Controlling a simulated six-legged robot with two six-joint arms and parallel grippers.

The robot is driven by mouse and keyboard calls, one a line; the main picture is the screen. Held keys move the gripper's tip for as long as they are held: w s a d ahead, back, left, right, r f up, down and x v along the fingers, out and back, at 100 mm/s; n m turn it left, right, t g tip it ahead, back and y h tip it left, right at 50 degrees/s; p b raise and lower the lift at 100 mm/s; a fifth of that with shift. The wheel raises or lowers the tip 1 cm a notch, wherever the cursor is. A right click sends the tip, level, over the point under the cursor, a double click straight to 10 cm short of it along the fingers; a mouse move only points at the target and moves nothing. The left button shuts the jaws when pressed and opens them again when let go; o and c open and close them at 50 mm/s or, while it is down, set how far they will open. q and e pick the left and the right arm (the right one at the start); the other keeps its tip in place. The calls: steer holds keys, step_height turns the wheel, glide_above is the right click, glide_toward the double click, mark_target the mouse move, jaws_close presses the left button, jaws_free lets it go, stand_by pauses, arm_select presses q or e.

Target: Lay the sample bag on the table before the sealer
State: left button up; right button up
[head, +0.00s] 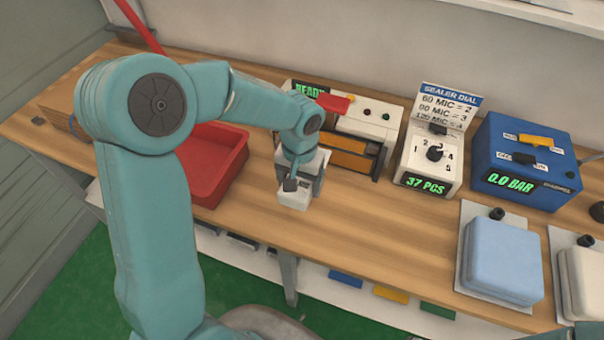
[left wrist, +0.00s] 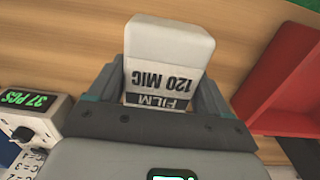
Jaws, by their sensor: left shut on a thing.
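The sealer has a red handle, orange panels and a green display, partly hidden by my arm. My right gripper is not in view.
A red tray (head: 205,190) stands left of the bag. A sealer dial box (head: 432,160) reading "37 PCS" and a blue pump box (head: 525,165) reading "0.0 BAR" stand right. Blue (head: 503,258) and cream (head: 588,280) pads lie front right. Bare table lies before the sealer.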

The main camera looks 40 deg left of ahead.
mark_target(299, 214)
arm_select(q)
steer(key=shift+s+a+f, duration=0.15)
steer(key=shift+a+f, duration=0.1)
steer(key=shift+f, duration=0.2)
steer(key=shift+d+r, duration=0.1)
steer(key=shift+d, duration=0.15)
steer(key=shift+a+f+b, duration=0.15)
steer(key=shift+f+b, duration=0.05)
steer(key=shift+b, duration=0.1)
steer(key=shift+f+b, duration=0.6)
step_height(299, 214, down, 8)
steer(key=b, duration=0.6)
steer(key=shift+r+b, duration=0.25)
steer(key=shift+b, duration=0.1)
steer(key=shift+f+b, duration=0.7)
steer(key=o, duration=1.1)
steer(key=shift+c, duration=0.2)
step_height(299, 214, up, 16)
steer(key=shift+r+p, duration=0.2)
steer(key=shift+p, duration=0.4)
